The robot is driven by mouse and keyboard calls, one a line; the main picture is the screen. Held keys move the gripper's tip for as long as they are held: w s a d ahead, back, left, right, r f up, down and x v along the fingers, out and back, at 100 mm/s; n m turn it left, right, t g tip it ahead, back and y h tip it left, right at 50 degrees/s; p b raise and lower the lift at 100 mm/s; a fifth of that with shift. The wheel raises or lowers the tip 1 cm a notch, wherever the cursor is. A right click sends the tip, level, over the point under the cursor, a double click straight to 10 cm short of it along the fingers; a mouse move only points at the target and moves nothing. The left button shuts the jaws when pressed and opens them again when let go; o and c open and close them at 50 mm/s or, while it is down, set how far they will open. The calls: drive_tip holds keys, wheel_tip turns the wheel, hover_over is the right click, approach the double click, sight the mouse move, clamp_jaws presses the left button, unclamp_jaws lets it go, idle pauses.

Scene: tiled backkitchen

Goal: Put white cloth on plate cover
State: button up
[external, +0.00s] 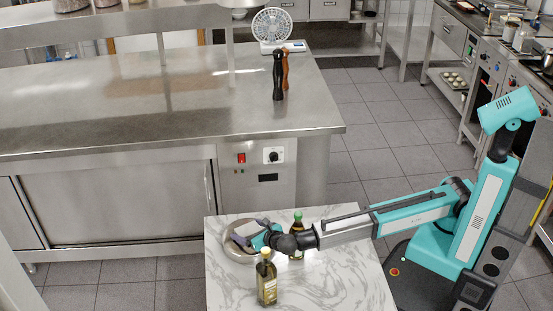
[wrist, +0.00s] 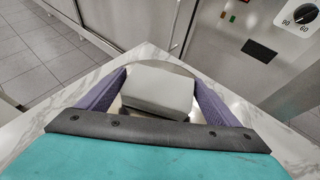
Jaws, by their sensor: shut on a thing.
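The white cloth (wrist: 158,88) looks like a folded, pale grey-white block. It sits between the two purple fingers of my gripper (wrist: 161,80), which is shut on it. In the external view, my gripper (external: 247,233) is over the round metal plate cover (external: 234,256) at the left of the marble table, and a pale bit of the cloth (external: 245,228) shows there. In the wrist view, part of the shiny plate cover's rim (wrist: 176,68) shows behind the cloth. Whether the cloth touches the cover is hard to tell.
On the marble table (external: 335,285), an oil bottle (external: 267,283) stands in front of my gripper and a dark bottle with a green cap (external: 297,222) stands close beside my wrist. A steel counter (external: 150,95) with two mills and a fan is behind.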

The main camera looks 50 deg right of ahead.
drive_tip(key=shift+c, duration=0.2)
drive_tip(key=o, duration=1)
drive_tip(key=shift+f, duration=0.1)
drive_tip(key=shift+s+a+r, duration=0.1)
drive_tip(key=shift+s+r, duration=0.25)
drive_tip(key=shift+s, duration=0.1)
drive_tip(key=p+v, duration=0.1)
drive_tip(key=v, duration=1)
drive_tip(key=shift+p, duration=0.35)
